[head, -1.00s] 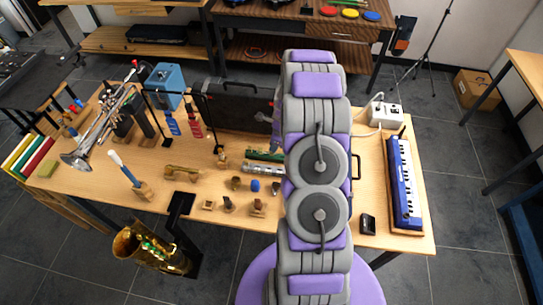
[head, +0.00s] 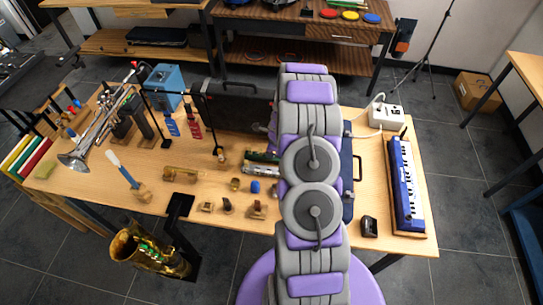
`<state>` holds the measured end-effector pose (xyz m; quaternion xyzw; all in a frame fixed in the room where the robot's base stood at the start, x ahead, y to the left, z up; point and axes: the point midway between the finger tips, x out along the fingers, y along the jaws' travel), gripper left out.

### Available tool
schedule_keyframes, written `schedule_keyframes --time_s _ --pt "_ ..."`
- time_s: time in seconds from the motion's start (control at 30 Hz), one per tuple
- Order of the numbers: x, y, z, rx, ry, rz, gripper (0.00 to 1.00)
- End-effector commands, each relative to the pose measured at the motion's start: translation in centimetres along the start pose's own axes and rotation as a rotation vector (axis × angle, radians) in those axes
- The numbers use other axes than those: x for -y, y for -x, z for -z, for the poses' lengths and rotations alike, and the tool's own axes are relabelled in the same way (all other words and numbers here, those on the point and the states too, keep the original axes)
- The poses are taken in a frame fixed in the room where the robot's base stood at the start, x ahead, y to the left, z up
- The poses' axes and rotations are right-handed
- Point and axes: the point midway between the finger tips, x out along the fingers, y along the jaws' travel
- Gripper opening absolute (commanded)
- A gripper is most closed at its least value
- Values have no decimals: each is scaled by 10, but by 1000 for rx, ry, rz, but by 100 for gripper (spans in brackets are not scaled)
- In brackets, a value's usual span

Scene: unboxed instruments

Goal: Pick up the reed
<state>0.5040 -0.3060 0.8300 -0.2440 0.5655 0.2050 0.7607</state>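I cannot pick out the reed for certain. Several small pieces stand near the table's front edge, among them a small wooden stand (head: 207,207), one with a dark top (head: 227,206) and a wooden block with a dark piece (head: 257,209). Behind them are a brass-coloured piece (head: 235,184) and a blue one (head: 255,187). My arm covers the table's middle right. Only a purple and grey part of what seems to be my gripper (head: 272,125) shows at the arm's left edge, over the table; its fingertips are hidden, so its opening cannot be seen.
The wooden table (head: 75,182) carries a trumpet (head: 100,120) at left, a dark case (head: 240,108) at the back, and a blue keyboard (head: 405,185) and black box (head: 369,227) at right. A saxophone (head: 140,252) stands in front. Bare tabletop shows left of centre.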

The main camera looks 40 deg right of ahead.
Motion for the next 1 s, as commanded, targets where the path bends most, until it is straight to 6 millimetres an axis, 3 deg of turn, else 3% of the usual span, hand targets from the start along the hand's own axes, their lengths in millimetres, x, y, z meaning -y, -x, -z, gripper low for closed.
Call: schedule_keyframes --time_s 0.2,0.8,1.0 --pt "0 0 1 0 0 -1 0" --pt "3 1 1 0 -1 4 0" --pt "5 12 -2 1 1 6 0"
